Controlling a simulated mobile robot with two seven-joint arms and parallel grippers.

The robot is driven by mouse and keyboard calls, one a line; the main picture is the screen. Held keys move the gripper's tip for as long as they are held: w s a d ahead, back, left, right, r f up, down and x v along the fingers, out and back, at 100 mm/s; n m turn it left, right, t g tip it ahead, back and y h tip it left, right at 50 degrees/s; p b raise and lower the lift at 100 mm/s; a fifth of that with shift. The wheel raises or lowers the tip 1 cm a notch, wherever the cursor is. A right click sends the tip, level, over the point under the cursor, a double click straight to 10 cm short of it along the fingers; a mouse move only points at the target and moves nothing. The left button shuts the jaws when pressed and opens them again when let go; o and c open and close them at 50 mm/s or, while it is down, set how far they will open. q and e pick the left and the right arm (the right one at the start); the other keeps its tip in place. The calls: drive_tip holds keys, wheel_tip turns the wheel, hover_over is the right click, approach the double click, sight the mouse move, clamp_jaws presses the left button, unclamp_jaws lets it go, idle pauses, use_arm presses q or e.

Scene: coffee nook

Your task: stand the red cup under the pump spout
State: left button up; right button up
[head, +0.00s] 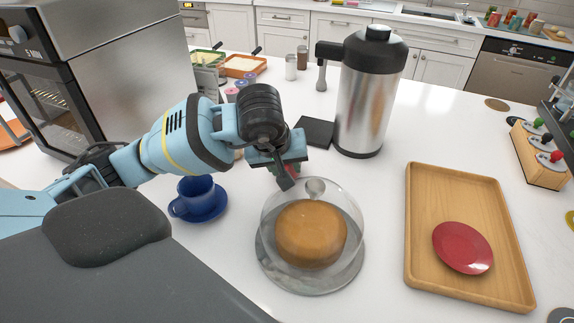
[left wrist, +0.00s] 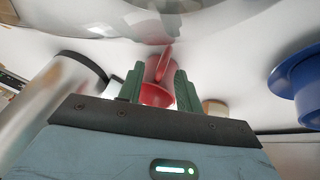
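The red cup (left wrist: 156,94) shows in the left wrist view between the two fingers of my left gripper (left wrist: 158,80), its handle toward the glass dome. The fingers lie close along both sides of the cup; whether they press on it I cannot tell. In the head view, my left gripper (head: 287,178) hides most of the red cup (head: 293,169), just behind the dome. The steel pump pot (head: 365,100) stands to the right and farther back. Its black spout (head: 322,52) points left, above a dark square mat (head: 315,131). My right gripper is out of view.
A glass dome over a cake (head: 311,235) stands close in front of my left gripper. A blue cup (head: 195,188) on its saucer is to the left. A wooden tray (head: 425,230) with a red saucer (head: 463,248) is at the right. Small jars (head: 291,67) stand behind.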

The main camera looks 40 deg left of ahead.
use_arm(q)
clamp_jaws()
wheel_tip(320, 180, up, 10)
idle(0.7)
